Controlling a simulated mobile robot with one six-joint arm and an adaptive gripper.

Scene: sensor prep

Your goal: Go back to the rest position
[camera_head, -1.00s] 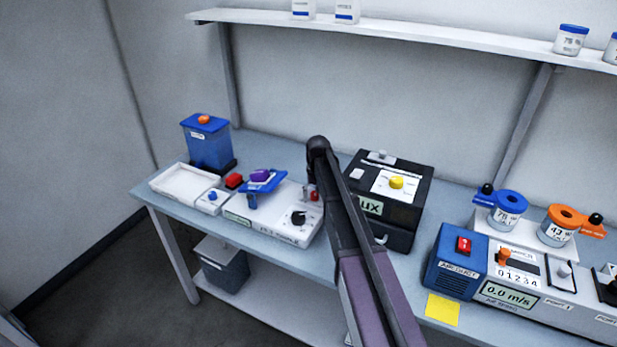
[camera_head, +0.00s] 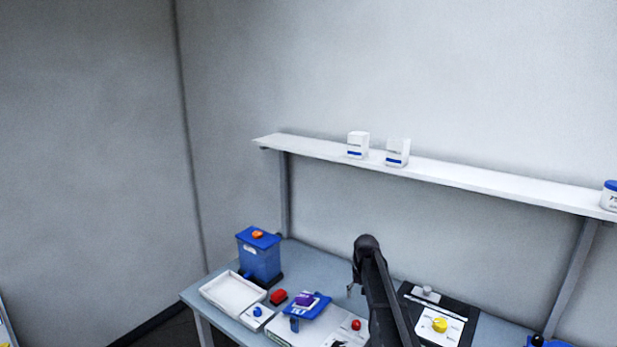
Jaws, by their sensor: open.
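My arm rises from the bottom edge of the head view, in front of the bench. My gripper (camera_head: 351,289) hangs at the arm's far end, small and partly hidden, just left of the dark arm link. It is open, and I see nothing held in it. It appears over the bench between the white unit with a red knob (camera_head: 356,325) and the black box with a yellow knob (camera_head: 439,325). How high it is above the bench I cannot tell.
A wall shelf (camera_head: 455,182) with white boxes (camera_head: 397,153) and a jar (camera_head: 609,196) runs above.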

